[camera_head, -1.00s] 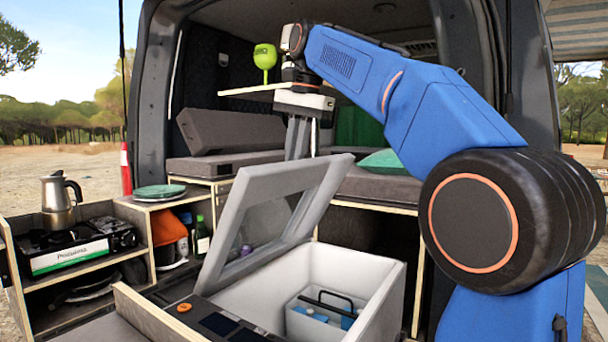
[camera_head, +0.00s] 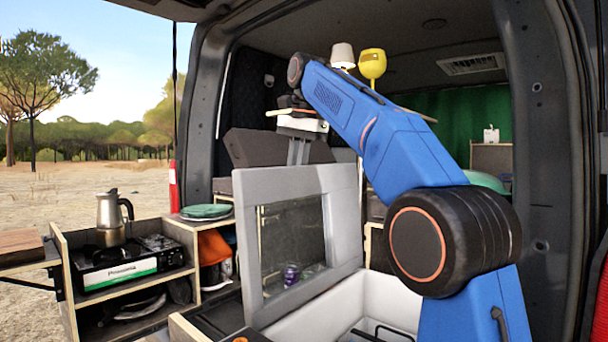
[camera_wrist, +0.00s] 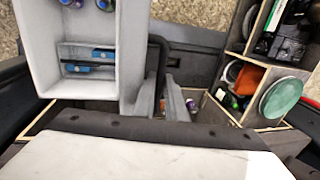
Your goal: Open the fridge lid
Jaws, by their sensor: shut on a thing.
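The fridge lid (camera_head: 345,225) is a grey frame with a dark see-through pane. It stands raised, close to upright, on the left side of the white fridge box (camera_head: 395,292). My gripper (camera_head: 298,160) is at the lid's top edge, pointing down, and is shut on it; the lid hides the fingertips in the head view. In the wrist view the open fridge box (camera_wrist: 37,45) lies at upper left, with a basket of blue items (camera_wrist: 92,68) inside. The lid (camera_wrist: 175,102) shows nearly edge-on beside the box, and the fingers are hard to make out there.
A kitchen unit with a stove (camera_head: 120,262), a moka pot (camera_head: 112,215) and green plates (camera_head: 206,212) stands at left. A shelf above holds a yellow goblet (camera_head: 372,64) and a white cup (camera_head: 343,55). A dark cushion (camera_head: 265,148) lies behind my gripper.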

